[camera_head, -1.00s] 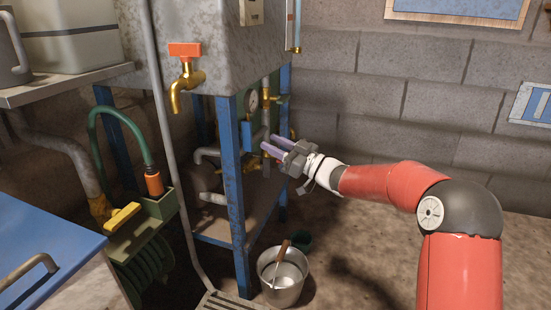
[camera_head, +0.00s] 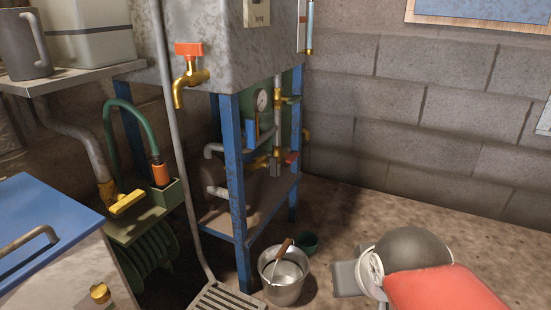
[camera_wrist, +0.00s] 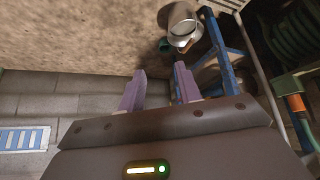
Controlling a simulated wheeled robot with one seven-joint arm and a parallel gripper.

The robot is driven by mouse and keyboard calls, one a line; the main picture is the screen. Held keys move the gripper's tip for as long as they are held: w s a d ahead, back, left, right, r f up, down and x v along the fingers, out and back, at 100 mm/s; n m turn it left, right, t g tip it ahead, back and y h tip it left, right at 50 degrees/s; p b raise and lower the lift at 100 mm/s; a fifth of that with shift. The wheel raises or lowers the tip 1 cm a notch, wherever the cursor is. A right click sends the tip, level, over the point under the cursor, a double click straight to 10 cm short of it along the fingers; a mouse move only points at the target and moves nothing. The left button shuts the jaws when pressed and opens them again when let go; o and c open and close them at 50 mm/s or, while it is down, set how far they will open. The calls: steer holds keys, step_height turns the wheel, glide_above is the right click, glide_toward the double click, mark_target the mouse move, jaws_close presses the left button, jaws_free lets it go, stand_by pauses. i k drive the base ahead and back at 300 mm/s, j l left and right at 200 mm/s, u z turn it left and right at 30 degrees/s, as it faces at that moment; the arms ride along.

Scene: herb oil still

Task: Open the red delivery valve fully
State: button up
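A small red valve handle (camera_head: 291,157) sits low on the pipework inside the blue frame, right of a brass fitting and below the round gauge (camera_head: 262,100). It looks roughly level, but it is too small to read its exact turn. I cannot make it out in the wrist view. My gripper (camera_wrist: 159,70) shows in the wrist view with its two purple fingers apart and nothing between them. It is apart from the valve. In the head view my arm is at the lower right, and the fingers are hidden there.
A brass tap with an orange-red handle (camera_head: 188,49) is on the metal tank. A metal bucket (camera_head: 284,283) and a dark green pot (camera_head: 307,243) stand on the floor before the blue frame (camera_head: 233,170). A hose reel (camera_head: 150,258) is at left. The floor at right is clear.

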mark_target(290, 157)
steer(key=i+l+u, duration=0.1)
steer(key=i, duration=0.4)
steer(key=i+l, duration=0.25)
steer(key=i, duration=0.25)
steer(key=j+u, duration=0.05)
